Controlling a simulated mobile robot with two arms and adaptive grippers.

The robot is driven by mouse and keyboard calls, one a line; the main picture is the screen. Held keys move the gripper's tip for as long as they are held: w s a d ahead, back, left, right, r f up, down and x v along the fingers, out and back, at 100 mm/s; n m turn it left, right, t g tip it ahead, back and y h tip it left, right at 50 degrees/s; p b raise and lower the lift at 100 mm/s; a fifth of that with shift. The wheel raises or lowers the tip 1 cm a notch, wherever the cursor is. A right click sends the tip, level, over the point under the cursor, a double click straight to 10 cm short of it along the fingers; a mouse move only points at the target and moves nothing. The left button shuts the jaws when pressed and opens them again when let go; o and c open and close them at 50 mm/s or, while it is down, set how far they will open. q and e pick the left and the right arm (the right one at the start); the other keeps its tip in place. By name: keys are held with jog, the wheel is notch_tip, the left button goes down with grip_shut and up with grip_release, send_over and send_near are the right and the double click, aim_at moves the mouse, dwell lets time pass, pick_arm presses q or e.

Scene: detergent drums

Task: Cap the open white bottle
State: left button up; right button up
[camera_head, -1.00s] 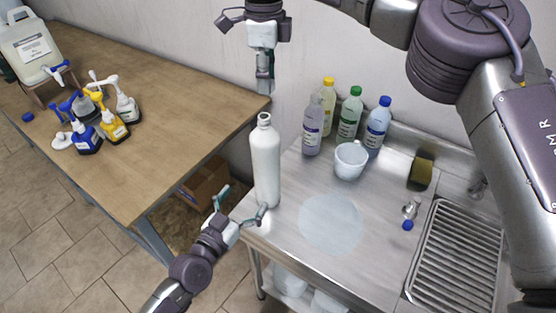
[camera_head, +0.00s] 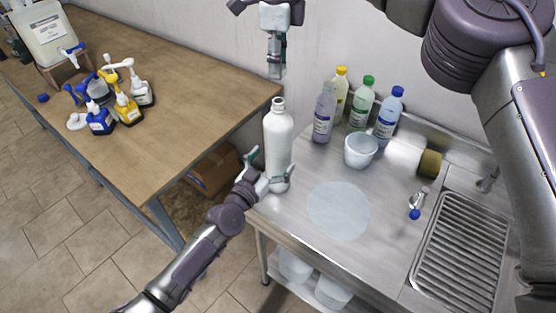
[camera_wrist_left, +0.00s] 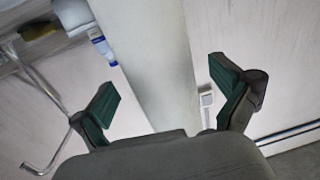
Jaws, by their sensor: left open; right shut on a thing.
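The open white bottle (camera_head: 278,145) stands upright at the left edge of the steel counter, its narrow neck bare. My left gripper (camera_head: 268,172) is open low at the bottle, one finger on each side. In the left wrist view the pale bottle (camera_wrist_left: 150,50) rises between the spread green finger pads (camera_wrist_left: 165,88); I cannot tell whether either touches. My right gripper (camera_head: 277,68) points down above the bottle's mouth, with a clear gap. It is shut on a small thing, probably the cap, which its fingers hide.
Yellow-, green- and blue-capped bottles (camera_head: 362,105) and a white bowl (camera_head: 361,151) stand behind to the right. A sponge (camera_head: 430,163), a small blue-tipped item (camera_head: 416,204) and a drain grid (camera_head: 460,248) lie further right. Pump bottles (camera_head: 125,108) stand on the wooden table.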

pick_arm(q)
jog(key=shift+x, duration=1.35)
pick_arm(e)
jog(key=shift+w, duration=0.15)
pick_arm(q)
jog(key=shift+c, duration=0.2)
jog(key=c, duration=1.6)
jog(key=shift+c, duration=0.2)
pick_arm(e)
jog(key=shift+f, duration=2.5)
jog(key=shift+f, duration=0.1)
jog(key=shift+f, duration=0.75)
jog(key=shift+f, duration=0.6)
